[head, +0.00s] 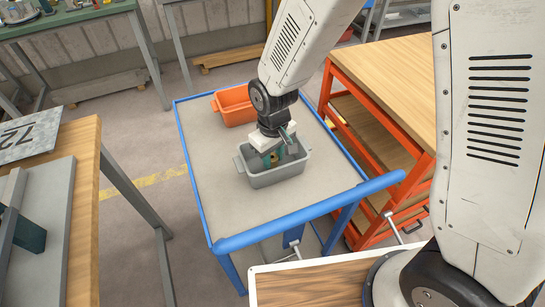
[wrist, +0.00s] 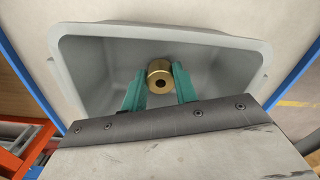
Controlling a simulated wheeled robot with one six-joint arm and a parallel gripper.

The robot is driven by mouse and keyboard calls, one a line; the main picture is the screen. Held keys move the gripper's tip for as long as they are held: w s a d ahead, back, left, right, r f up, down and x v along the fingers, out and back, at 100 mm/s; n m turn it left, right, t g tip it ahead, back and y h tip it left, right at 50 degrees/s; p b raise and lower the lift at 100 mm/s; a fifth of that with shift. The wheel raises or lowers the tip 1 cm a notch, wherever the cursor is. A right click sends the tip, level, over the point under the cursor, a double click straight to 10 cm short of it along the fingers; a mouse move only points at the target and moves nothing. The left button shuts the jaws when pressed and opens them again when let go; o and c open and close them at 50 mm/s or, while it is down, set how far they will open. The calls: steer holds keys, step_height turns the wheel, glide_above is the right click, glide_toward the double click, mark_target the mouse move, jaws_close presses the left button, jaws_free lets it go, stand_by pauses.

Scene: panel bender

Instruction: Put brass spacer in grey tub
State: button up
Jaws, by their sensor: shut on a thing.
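The brass spacer (wrist: 160,78) is a short gold cylinder with a hole, seen in the wrist view between the green fingertips. My gripper (wrist: 160,90) is shut on it. The grey tub (wrist: 82,62) surrounds the spacer and fingers in the wrist view; its floor and walls show around them. In the head view the grey tub (head: 278,179) stands on the blue-framed cart, and my gripper (head: 274,159) reaches down into it. The spacer is hard to make out in the head view. I cannot tell whether it touches the tub floor.
An orange tub (head: 236,106) stands behind the grey tub on the cart (head: 212,205), which has a raised blue rail. An orange-framed wooden bench (head: 392,80) is close on the right. A workbench (head: 85,200) with metal parts is on the left. Most of the cart's top is clear.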

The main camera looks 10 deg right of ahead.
mark_target(273, 157)
steer(key=shift+f, duration=0.4)
steer(key=shift+f, duration=0.15)
steer(key=o, duration=1)
step_height(273, 157, up, 12)
steer(key=s+d+r+m, duration=0.2)
steer(key=d+r, duration=0.5)
steer(key=s+d+r+m, duration=0.2)
steer(key=s+d+r, duration=0.2)
steer(key=s+d, duration=0.3)
steer(key=s+d+r+m+t, duration=0.1)
steer(key=s+d+r, duration=0.3)
steer(key=s, duration=0.6)
steer(key=d+m, duration=0.1)
steer(key=d, duration=0.1)
steer(key=shift+s+d+r+m, duration=0.3)
steer(key=shift+d+r+m, duration=0.05)
steer(key=shift+r+m, duration=0.05)
